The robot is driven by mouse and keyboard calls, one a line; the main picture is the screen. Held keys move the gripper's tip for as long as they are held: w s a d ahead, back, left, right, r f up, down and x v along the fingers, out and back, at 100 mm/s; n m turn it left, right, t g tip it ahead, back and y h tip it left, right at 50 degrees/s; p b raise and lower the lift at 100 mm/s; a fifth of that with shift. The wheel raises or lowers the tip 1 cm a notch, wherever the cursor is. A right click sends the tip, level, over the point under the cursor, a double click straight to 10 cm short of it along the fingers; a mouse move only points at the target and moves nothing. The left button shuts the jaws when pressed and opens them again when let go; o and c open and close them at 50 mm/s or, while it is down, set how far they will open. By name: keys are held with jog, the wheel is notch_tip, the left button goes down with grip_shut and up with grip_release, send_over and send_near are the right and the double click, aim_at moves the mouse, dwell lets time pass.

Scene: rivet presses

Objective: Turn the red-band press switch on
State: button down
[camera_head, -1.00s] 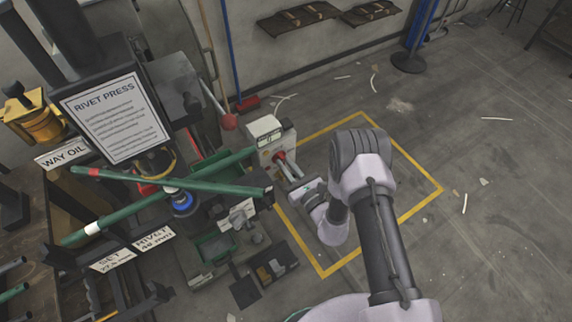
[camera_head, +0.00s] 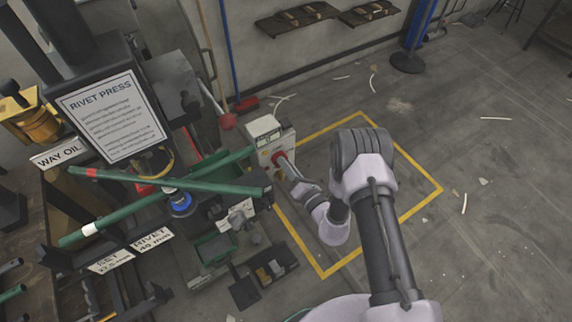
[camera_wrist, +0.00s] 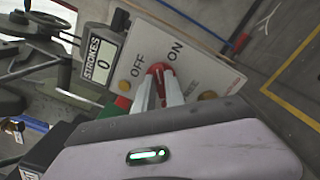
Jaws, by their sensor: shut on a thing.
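A pale control box (camera_head: 266,131) stands beside the rivet press in the head view. The red switch knob (camera_wrist: 158,69) sits on this face below the two words. My gripper (camera_wrist: 158,92) is shut on the knob, with a finger on each side. The fingers hide part of the knob, so its exact setting is hard to read. In the head view my gripper (camera_head: 287,167) reaches the box from the lower right.
Two green bars (camera_head: 215,187) cross in front of the press, one with a red band (camera_head: 92,173) and one with a white band. A RIVET PRESS sign (camera_head: 112,117) stands at left. Open floor lies right, with a yellow outline (camera_head: 408,215).

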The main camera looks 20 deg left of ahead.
jog(key=shift+f+m, duration=0.15)
jog(key=shift+m, duration=1.8)
jog(key=shift+f+m, duration=0.1)
jog(key=shift+m, duration=1.85)
jog(key=c, duration=1.4)
grip_release()
jog(key=shift+d, duration=0.1)
jog(key=p+v, duration=0.5)
jog(key=v, duration=1.2)
jog(key=shift+s, duration=0.25)
jog(key=shift+d, duration=0.1)
